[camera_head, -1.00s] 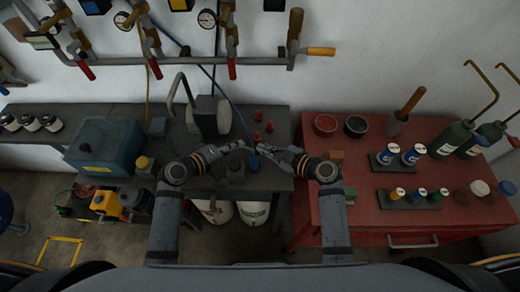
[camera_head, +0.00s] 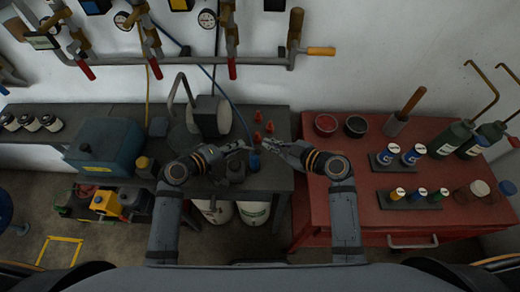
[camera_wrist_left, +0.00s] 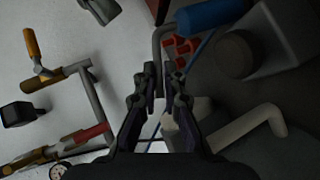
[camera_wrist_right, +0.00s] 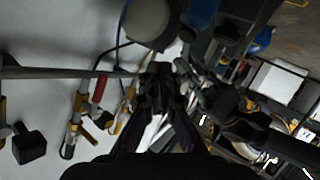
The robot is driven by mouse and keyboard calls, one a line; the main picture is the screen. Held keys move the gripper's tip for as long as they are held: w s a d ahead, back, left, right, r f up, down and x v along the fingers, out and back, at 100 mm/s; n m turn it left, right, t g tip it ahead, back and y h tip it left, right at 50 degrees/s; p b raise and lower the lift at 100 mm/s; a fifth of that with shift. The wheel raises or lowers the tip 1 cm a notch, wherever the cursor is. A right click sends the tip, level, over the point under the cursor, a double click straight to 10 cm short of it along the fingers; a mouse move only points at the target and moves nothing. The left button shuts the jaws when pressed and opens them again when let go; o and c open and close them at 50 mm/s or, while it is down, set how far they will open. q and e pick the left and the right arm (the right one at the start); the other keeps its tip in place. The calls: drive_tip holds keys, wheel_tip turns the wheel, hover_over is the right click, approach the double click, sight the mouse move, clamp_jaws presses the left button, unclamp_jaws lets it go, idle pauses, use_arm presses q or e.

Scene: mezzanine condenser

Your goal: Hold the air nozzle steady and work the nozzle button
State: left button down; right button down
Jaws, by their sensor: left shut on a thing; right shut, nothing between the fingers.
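The air nozzle appears to be the blue body with a bent grey tube (camera_wrist_left: 158,40) in the left wrist view. A blue piece (camera_head: 254,162) also shows just below my left fingertips in the head view. My left gripper (camera_head: 249,147) is shut on the nozzle; its fingers (camera_wrist_left: 163,76) close around the grey tube's end. My right gripper (camera_head: 270,146) is shut and empty, a short gap to the right of the left one. Its closed fingers show in the right wrist view (camera_wrist_right: 160,78). I cannot make out the nozzle button.
The dark bench (camera_head: 276,184) carries a blue box (camera_head: 104,146) and several red cones (camera_head: 258,117). A blue hose (camera_head: 239,117) hangs behind the grippers. A red cabinet (camera_head: 385,218) with bottles and cups stands to the right. Pipes with red-handled valves (camera_head: 232,68) line the wall.

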drive_tip(key=shift+s+d+r, duration=0.1)
drive_tip(key=shift+d+r, duration=0.35)
drive_tip(key=shift+r, duration=0.3)
drive_tip(key=shift+d+r, duration=0.4)
drive_tip(key=shift+r, duration=0.3)
use_arm(q)
drive_tip(key=c, duration=1.4)
unclamp_jaws()
drive_tip(key=v, duration=1.2)
